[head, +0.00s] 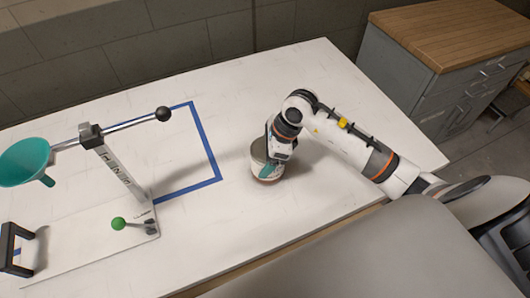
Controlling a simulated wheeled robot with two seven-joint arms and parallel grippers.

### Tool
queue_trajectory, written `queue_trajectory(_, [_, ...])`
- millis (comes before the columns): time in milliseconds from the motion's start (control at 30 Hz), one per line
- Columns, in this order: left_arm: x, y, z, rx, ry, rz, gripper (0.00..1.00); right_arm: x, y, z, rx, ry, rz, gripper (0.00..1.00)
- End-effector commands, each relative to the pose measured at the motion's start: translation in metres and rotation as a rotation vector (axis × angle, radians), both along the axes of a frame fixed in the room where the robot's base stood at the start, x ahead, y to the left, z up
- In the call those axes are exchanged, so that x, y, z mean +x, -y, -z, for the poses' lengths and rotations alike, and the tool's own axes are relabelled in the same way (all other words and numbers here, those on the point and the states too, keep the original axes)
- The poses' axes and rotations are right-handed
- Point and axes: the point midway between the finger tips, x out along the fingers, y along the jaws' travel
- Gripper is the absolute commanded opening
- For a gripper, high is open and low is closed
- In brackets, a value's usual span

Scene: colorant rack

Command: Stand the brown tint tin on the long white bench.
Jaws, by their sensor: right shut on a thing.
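A short round tin (257,168) is at the middle of the head view, over the long white bench (300,82). Its visible side is pale with a teal patch, and its upper part looks darker; I cannot make out brown on it. It looks upright. My right gripper (275,158) comes down from above right and is shut on this tin, hiding part of its top and right side. The tin's base is at or very near the bench top; I cannot tell whether it touches. My left gripper is not in view.
A stand with a teal funnel (24,160), a black-knobbed bar and a green-knobbed lever (118,223) occupies the bench's left. Blue tape (205,145) marks an area beside it. A grey wooden-topped cabinet (440,70) stands at right. The bench behind the tin is clear.

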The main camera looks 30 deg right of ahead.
Motion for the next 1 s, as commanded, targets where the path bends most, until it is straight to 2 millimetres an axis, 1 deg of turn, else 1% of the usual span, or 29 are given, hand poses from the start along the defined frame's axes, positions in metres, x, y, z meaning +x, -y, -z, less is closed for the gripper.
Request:
queue_trajectory(167, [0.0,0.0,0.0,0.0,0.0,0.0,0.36,0.001,0.0,-0.001,0.0,0.004,0.0,0.45])
queue_trajectory(300, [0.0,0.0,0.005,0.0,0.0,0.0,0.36,0.001,0.0,0.003,0.0,0.005,0.0,0.45])
queue_trajectory(333, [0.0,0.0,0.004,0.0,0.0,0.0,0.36,0.001,0.0,0.002,0.0,0.002,0.0,0.82])
queue_trajectory(433, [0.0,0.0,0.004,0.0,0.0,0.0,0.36,0.001,0.0,0.002,0.0,0.002,0.0,0.99])
queue_trajectory(467, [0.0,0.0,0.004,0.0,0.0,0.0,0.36,0.001,0.0,0.002,0.0,0.002,0.0,1.0])
queue_trajectory(667, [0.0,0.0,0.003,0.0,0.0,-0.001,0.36,0.001,0.0,0.001,0.0,0.001,0.0,1.0])
queue_trajectory(767, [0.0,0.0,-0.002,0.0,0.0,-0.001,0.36,0.0,0.0,-0.004,0.0,0.001,0.0,1.0])
queue_trajectory(800, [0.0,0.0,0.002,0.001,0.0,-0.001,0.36,0.0,0.003,-0.006,-0.001,0.004,0.001,1.0])
queue_trajectory(867, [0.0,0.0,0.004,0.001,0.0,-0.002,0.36,0.0,0.006,-0.014,-0.001,0.007,0.001,1.0])
queue_trajectory(1000, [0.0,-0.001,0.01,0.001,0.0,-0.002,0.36,-0.005,0.017,-0.041,-0.004,0.008,0.0,1.0])
